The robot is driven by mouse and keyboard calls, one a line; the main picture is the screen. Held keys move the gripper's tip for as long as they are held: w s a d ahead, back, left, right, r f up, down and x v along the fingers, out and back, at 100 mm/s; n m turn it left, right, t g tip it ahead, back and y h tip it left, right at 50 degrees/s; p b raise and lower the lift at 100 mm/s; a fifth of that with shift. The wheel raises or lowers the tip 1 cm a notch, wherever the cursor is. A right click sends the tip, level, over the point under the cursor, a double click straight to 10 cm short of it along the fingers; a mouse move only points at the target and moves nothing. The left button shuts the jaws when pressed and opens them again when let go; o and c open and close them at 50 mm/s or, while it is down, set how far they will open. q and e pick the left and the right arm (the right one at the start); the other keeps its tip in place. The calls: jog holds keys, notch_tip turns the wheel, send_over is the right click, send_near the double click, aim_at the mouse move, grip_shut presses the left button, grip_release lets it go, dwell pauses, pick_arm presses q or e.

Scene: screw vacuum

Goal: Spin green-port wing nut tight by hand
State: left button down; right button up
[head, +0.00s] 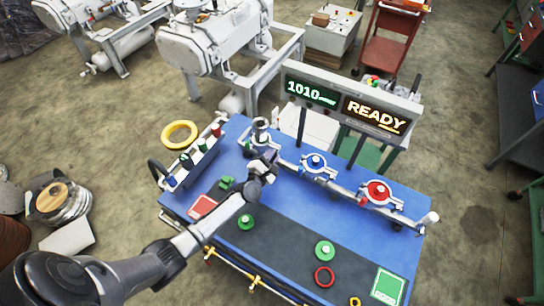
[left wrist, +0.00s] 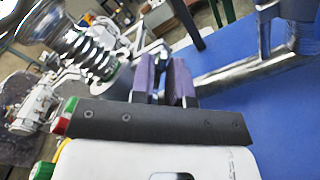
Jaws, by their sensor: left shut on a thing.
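My left gripper (head: 266,160) reaches over the blue table to the left end of the metal manifold, where the green port would sit beside the blue port (head: 316,160) and red port (head: 377,191). The gripper covers that spot, so the port's green part is hidden. In the left wrist view, the two purple-padded fingers (left wrist: 163,82) are close together, shut on a small part at the pipe that I take for the wing nut. The nut itself is mostly hidden between the pads. The metal pipe (left wrist: 240,76) runs off to the right. My right gripper is out of view.
A display (head: 350,101) reading 1010 and READY stands behind the manifold. A ribbed metal bellows (left wrist: 88,52) rises close to the fingers' left.

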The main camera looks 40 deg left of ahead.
pick_arm(q)
jog(key=shift+m, duration=0.3)
jog(key=m+p, duration=0.1)
jog(key=m, duration=0.9)
jog(key=m+p, duration=0.1)
jog(key=m, duration=1)
jog(key=m+p, duration=0.1)
jog(key=m, duration=1)
jog(key=shift+a+f+p, duration=0.3)
jog(key=shift+f, duration=0.1)
jog(key=shift+s+m, duration=0.1)
jog(key=shift+m, duration=0.2)
